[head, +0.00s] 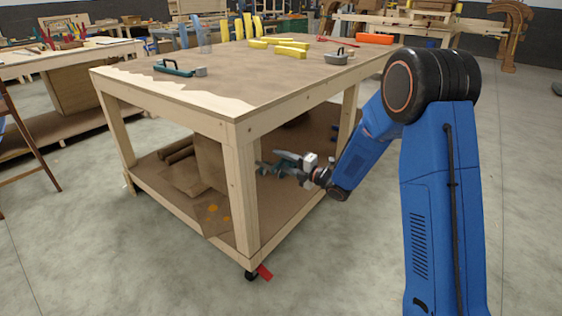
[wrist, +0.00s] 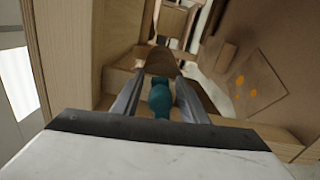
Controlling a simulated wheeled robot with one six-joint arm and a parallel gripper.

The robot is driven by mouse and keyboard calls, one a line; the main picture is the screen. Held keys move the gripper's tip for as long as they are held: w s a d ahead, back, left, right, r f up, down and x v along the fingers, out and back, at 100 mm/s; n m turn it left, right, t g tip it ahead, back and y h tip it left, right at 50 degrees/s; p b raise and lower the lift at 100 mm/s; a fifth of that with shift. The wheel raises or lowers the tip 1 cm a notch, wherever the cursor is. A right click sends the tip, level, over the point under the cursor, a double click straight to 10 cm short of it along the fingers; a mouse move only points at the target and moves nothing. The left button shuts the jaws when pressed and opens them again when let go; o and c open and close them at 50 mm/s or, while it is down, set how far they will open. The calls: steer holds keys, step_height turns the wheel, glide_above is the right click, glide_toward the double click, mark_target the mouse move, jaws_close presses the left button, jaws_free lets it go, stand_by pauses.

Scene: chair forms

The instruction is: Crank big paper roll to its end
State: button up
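My gripper (head: 279,164) reaches in from the right beneath the wooden workbench, just above its lower shelf. In the wrist view, its two grey fingers (wrist: 160,88) are apart, one on each side of a teal handle (wrist: 160,98). Narrow gaps seem to show beside the handle, so the fingers look open around it. Teal parts (head: 264,168) also show by the fingertips in the head view. A brown rounded thing, probably the end of the big paper roll (wrist: 162,62), lies just beyond the handle. Most of the roll is hidden.
The workbench (head: 240,92) has a thick front leg (head: 243,190) close to the left of my gripper. Its lower shelf (head: 185,178) carries brown rolls and an orange-spotted sheet (wrist: 257,85). Clamps and yellow pieces lie on top. The floor (head: 335,270) in front is clear.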

steer(key=v, duration=1.7)
steer(key=shift+d, duration=0.2)
steer(key=shift+s, duration=0.15)
steer(key=d+r+m+t+h, duration=0.2)
steer(key=d+r+m+h, duration=0.5)
steer(key=d+m+h, duration=0.3)
steer(key=s+d+r+m+g+h, duration=0.25)
steer(key=s+d+m+h, duration=0.3)
steer(key=s+m, duration=0.35)
steer(key=s+a+m+g+y, duration=0.1)
steer(key=s+m+g, duration=0.4)
steer(key=s, duration=2.5)
steer(key=f+m, duration=0.1)
steer(key=m, duration=0.4)
steer(key=shift+s+a+g, duration=0.2)
steer(key=shift+a+g, duration=0.1)
steer(key=shift+g, duration=0.05)
